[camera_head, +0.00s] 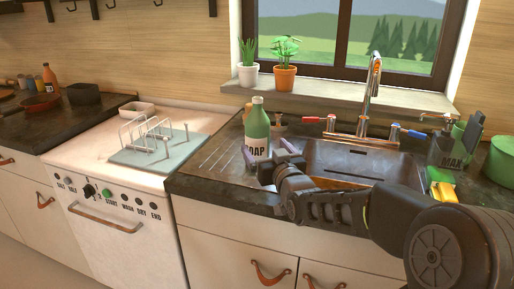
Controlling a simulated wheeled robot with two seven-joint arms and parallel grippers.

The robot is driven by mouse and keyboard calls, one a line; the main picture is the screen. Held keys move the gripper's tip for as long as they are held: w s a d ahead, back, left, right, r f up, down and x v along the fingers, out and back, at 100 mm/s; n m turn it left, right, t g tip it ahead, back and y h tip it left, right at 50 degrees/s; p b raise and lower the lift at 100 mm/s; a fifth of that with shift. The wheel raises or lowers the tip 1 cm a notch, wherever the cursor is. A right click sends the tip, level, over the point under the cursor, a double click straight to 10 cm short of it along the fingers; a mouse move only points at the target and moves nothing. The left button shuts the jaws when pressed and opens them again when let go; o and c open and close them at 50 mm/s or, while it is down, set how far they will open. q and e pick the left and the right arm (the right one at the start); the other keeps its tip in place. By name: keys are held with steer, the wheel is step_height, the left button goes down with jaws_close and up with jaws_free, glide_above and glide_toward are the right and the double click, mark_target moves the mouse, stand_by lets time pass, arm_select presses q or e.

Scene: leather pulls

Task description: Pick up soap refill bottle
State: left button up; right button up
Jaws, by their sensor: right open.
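The soap refill bottle (257,128) is green with a pale cap and a white label reading "SOAP". It stands upright on the dark counter, left of the sink. My right gripper (268,155) reaches in from the right, with its fingers close to the lower part of the bottle. It is open. The gripper overlaps the bottle's lower right side in the picture, and I cannot tell whether they touch. My left gripper is not in view.
The metal sink (340,158) and tall faucet (370,95) are right of the bottle. A dish rack (150,140) stands on the white dishwasher (115,200) at left. Two potted plants sit on the windowsill (335,90). A green pot (502,160) is at far right.

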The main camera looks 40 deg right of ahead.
mark_target(257, 135)
steer(key=shift+x, duration=1.25)
steer(key=shift+w+r, duration=0.1)
steer(key=shift+w, duration=0.05)
steer(key=p+x, duration=0.1)
steer(key=x, duration=0.4)
steer(key=shift+d, duration=0.15)
steer(key=shift+c, duration=0.5)
jaws_close()
steer(key=shift+r, duration=0.1)
